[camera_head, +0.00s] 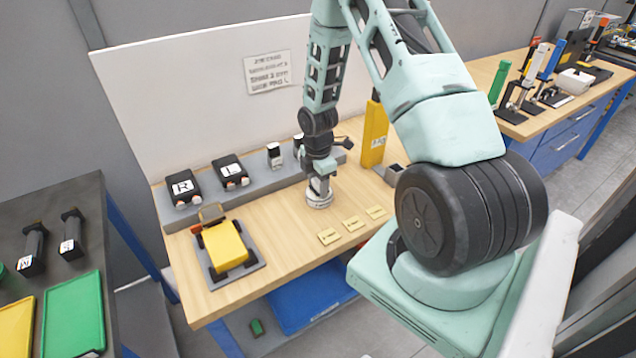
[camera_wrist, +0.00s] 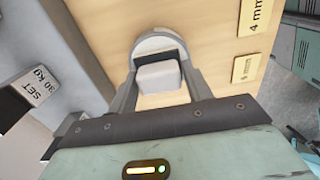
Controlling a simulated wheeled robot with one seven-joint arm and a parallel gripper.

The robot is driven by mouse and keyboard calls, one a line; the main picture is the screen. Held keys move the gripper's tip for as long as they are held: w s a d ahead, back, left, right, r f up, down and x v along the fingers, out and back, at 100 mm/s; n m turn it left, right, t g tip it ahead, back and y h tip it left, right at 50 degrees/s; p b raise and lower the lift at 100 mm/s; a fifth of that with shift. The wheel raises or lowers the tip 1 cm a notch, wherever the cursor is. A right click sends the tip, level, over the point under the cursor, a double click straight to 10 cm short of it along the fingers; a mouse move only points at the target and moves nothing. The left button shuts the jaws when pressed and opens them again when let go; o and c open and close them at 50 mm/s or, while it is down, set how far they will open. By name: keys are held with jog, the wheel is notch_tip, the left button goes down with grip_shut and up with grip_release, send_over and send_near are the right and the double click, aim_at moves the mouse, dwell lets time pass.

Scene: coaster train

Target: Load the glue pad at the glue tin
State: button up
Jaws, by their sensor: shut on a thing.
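My gripper (camera_head: 319,186) is low over the wooden bench, pointing down. In the wrist view its two fingers (camera_wrist: 160,68) are shut on a pale block (camera_wrist: 159,77), which looks like the glue pad. The round, pale metal glue tin (camera_head: 319,202) stands on the bench directly below the gripper. In the wrist view the tin's curved rim (camera_wrist: 155,42) shows just beyond the pad. The pad appears at or over the tin's mouth; whether it touches the glue is hidden.
A grey rack (camera_head: 250,177) at the back holds black blocks marked R (camera_head: 182,187) and L (camera_head: 230,170). A yellow piece (camera_head: 225,245) sits in a fixture at left. Small yellow labels (camera_head: 353,223) lie in front. A yellow upright box (camera_head: 374,133) stands right.

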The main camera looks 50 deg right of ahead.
aim_at(318, 181)
jog(key=shift+r+p, duration=2.8)
jog(key=shift+r, duration=0.65)
